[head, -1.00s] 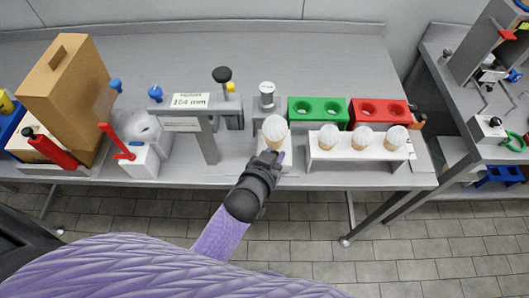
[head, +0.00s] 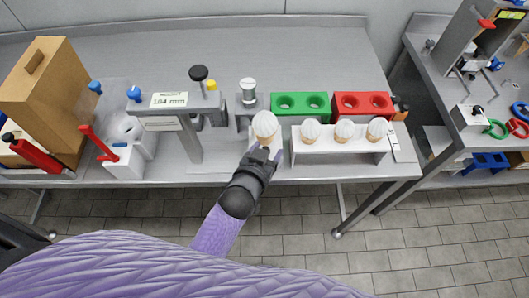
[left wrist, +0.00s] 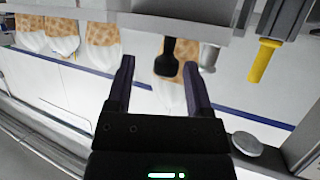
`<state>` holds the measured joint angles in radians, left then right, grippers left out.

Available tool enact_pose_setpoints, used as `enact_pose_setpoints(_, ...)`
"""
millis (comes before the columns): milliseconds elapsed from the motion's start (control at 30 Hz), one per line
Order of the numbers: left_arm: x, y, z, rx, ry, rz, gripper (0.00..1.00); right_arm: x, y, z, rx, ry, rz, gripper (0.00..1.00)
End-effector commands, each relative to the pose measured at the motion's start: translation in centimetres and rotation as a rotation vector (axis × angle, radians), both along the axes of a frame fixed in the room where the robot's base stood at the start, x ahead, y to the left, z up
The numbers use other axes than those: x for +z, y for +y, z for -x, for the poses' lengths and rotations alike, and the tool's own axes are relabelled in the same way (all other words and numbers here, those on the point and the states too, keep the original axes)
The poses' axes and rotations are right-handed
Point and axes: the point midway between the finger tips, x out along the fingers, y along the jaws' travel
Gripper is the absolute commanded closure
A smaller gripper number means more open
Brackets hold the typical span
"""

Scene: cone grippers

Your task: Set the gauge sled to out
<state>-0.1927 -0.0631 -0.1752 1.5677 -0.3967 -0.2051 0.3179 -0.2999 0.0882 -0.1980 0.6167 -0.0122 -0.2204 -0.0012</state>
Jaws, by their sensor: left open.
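The gauge (head: 172,98) is a grey frame on the bench with a label reading about 104 mm. Beside its right end, a cone with a white scoop (head: 264,124) stands upright, apparently on the gauge sled, which is mostly hidden in the head view. My left gripper (head: 264,150) is open and empty at the front of this cone. In the left wrist view, which looks upside down, a black knob (left wrist: 169,62) sits between my open fingers, with the cone (left wrist: 169,97) behind it. I see no finger touching the knob. My right gripper is out of view.
A white rack (head: 330,157) with three cones stands just right of my gripper. Behind it are a green block (head: 300,115) and a red block (head: 363,117) with holes. A red lever (head: 98,142) and a tan box (head: 48,85) stand left.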

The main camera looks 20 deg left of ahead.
Motion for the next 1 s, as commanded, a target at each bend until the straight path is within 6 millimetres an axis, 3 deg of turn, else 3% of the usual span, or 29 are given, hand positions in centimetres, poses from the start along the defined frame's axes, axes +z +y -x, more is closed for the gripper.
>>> enact_pose_setpoints(400,3.3,0.8,7.6,-0.001,0.002,0.001,0.33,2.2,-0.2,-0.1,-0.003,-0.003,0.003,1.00)
enact_pose_setpoints(500,3.6,1.0,8.6,-0.001,0.001,0.002,0.33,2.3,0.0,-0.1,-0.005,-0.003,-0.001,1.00)
enact_pose_setpoints(1000,3.7,1.2,8.9,0.003,0.009,-0.002,0.33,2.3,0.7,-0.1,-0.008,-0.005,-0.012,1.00)
